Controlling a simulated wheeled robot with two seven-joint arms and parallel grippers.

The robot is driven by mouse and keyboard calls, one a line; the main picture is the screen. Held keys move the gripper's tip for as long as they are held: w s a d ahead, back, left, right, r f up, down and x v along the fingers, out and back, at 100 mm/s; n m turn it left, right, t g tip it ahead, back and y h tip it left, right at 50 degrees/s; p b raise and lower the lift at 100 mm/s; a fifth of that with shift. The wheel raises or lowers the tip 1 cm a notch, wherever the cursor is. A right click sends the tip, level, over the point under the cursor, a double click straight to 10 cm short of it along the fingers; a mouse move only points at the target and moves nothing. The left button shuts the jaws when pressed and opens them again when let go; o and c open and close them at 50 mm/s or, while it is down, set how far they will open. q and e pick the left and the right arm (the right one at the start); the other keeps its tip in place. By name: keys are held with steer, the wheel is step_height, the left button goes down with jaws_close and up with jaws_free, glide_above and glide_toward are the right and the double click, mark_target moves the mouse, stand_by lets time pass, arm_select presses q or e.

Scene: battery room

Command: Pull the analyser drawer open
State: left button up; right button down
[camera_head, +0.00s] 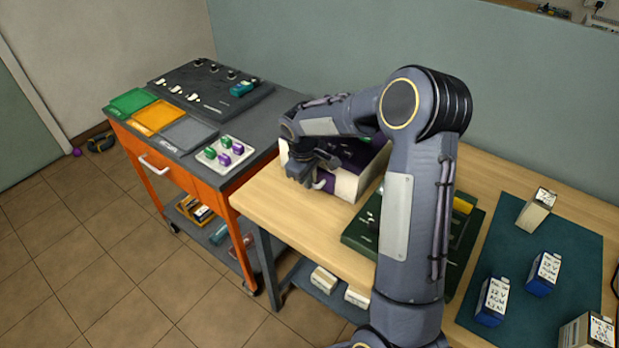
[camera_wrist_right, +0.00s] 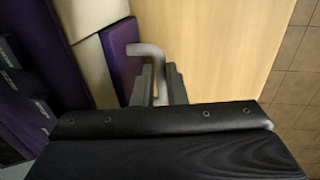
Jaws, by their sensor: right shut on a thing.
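The analyser (camera_head: 346,184) is a white and purple box on the wooden table in the head view, partly hidden behind my right arm. Its purple drawer front (camera_wrist_right: 119,54) shows in the right wrist view, beside a pale body panel. A grey bent handle (camera_wrist_right: 146,50) stands out from that front. My right gripper (camera_wrist_right: 158,82) is shut on the handle, with the handle's bend showing past the fingertips. The right gripper also shows in the head view (camera_head: 308,178) at the analyser's front. I cannot tell how far the drawer stands out. My left gripper is not in view.
An orange cart (camera_head: 185,180) with coloured trays stands left of the wooden table (camera_head: 270,207). A green tester-like unit (camera_head: 357,236) lies right of the analyser. Several batteries stand on a dark teal mat (camera_head: 576,238). The tabletop in front of the analyser is clear.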

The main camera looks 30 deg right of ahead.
steer(key=shift+s+a, duration=0.1)
steer(key=shift+a, duration=0.35)
steer(key=s+a+b, duration=0.1)
steer(key=a, duration=0.3)
steer(key=s+a+b, duration=0.1)
steer(key=s+a, duration=0.1)
steer(key=a, duration=0.1)
steer(key=s+a+b, duration=0.1)
steer(key=a+b, duration=0.1)
steer(key=a, duration=0.2)
steer(key=shift+s+a, duration=0.35)
steer(key=shift+s, duration=0.05)
steer(key=shift+s+a, duration=0.25)
steer(key=shift+a, duration=0.3)
steer(key=c, duration=1.5)
jaws_free()
steer(key=r, duration=0.5)
steer(key=a+r, duration=0.1)
steer(key=r, duration=0.1)
steer(key=shift+s+a+r, duration=0.1)
steer(key=shift+s+r, duration=0.2)
steer(key=shift+r, duration=0.1)
